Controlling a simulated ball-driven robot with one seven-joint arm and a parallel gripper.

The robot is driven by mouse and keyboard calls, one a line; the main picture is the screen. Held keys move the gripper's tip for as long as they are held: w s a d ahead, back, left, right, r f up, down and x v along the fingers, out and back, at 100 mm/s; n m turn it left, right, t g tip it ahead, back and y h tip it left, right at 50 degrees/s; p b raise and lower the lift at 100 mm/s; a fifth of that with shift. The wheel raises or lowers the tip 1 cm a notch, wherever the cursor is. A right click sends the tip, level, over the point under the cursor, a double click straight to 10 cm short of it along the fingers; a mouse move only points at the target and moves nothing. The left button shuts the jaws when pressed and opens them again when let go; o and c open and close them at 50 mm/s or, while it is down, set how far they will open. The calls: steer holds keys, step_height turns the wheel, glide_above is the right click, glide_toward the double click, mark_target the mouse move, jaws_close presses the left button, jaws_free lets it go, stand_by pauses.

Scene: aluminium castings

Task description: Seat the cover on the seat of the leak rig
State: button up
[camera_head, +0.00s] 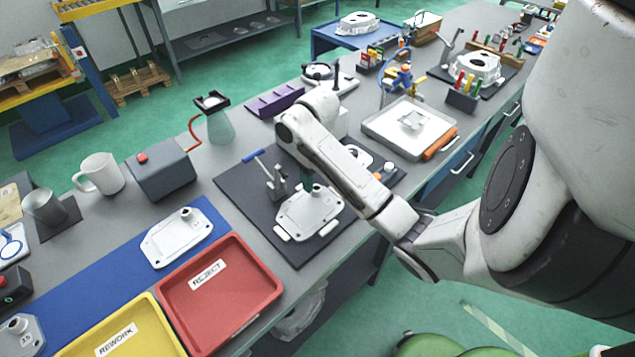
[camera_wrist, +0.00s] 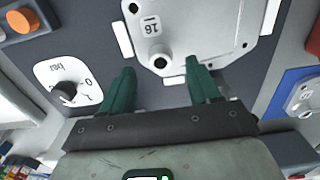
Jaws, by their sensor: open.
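A light metal cover (camera_head: 308,212) lies on the dark plate of the leak rig (camera_head: 245,190), between small white blocks. In the wrist view the cover (camera_wrist: 195,25) shows a tag reading 16 and a round boss with a dark hole. My gripper (camera_head: 307,187) is above the cover's boss end. The seat under the cover is hidden. A second, similar cover (camera_head: 178,238) lies on the blue mat.
A toggle clamp (camera_head: 274,182) stands left of the cover. A dial marked bar (camera_wrist: 68,85) and an orange button (camera_wrist: 20,22) are on the rig. A red REJECT tray (camera_head: 222,292) and yellow REWORK tray (camera_head: 120,335) lie in front. A grey tray (camera_head: 385,140) stands at right.

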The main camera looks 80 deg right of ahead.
step_height(320, 180, up, 7)
steer(key=p, duration=0.1)
steer(key=shift+r+p, duration=0.2)
steer(key=shift+p, duration=0.1)
stand_by(0.7)
